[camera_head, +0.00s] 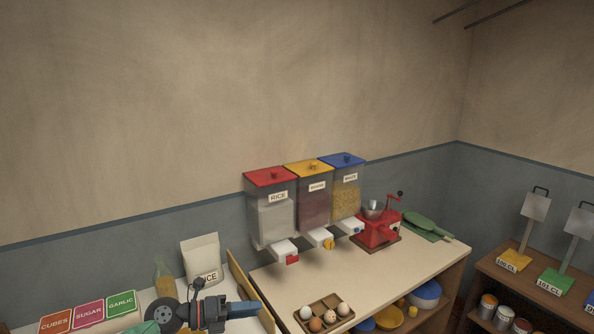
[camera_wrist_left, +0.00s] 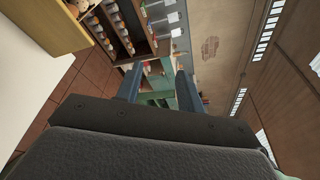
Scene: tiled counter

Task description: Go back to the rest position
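My left gripper (camera_head: 246,308) shows at the bottom of the head view, left of the centre, with its blue fingers pointing right. In the left wrist view the two fingers (camera_wrist_left: 158,82) stand apart with nothing between them, and a green shelf shows far behind the gap. The gripper is in front of the counter (camera_head: 262,282), left of the egg tray (camera_head: 324,316), and holds nothing. My right gripper is in neither view.
Rice (camera_head: 270,210), a dark-filled (camera_head: 312,195) and a yellow-filled dispenser (camera_head: 346,192) hang on the wall. A red grinder (camera_head: 378,232) stands on the counter. A paper bag (camera_head: 201,259), a bottle (camera_head: 165,278) and labelled boxes (camera_head: 89,314) are at left.

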